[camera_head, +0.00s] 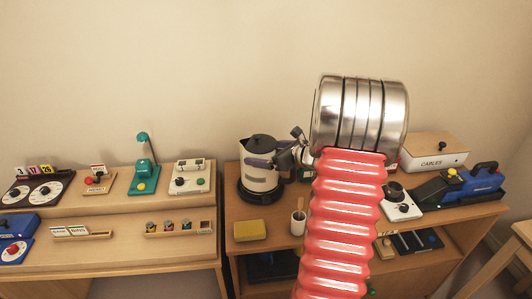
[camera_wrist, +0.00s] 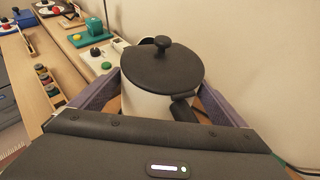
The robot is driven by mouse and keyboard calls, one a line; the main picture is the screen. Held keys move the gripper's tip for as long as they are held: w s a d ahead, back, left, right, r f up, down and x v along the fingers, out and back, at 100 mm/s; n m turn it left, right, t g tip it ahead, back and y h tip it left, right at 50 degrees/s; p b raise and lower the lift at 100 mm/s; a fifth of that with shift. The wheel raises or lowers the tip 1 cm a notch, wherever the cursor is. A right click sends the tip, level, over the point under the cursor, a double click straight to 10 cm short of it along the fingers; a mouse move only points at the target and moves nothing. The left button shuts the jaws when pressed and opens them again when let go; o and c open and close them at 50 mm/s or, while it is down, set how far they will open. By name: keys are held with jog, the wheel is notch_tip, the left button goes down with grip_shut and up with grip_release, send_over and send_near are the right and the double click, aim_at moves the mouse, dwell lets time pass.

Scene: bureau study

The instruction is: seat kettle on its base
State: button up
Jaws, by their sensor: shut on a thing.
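The kettle (camera_head: 261,174), cream with a black lid and dark handle, stands upright at the left end of the right-hand wooden desk. Its black base (camera_head: 246,196) shows as a dark disc around the kettle's foot. I cannot tell whether the kettle is fully down on it or slightly above. My gripper (camera_head: 272,161) reaches in from the right and is shut on the kettle's body. In the wrist view the kettle's lid and knob (camera_wrist: 165,62) sit between the two purple-grey fingers, and the base is hidden.
A yellow sponge (camera_head: 250,230) and a white cup (camera_head: 298,222) are in front of the kettle. A white switch box (camera_head: 188,178) and a teal lamp (camera_head: 143,165) stand on the left desk. A cables box (camera_head: 436,150) and blue tool (camera_head: 474,184) are at right. The wall is close behind.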

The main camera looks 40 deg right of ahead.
jog(key=shift+f, duration=0.15)
dwell(0.3)
jog(key=o, duration=1.7)
jog(key=shift+c, duration=0.2)
jog(key=shift+o, duration=0.3)
jog(key=shift+f, duration=0.2)
jog(key=v, duration=1.1)
jog(key=shift+s, duration=0.1)
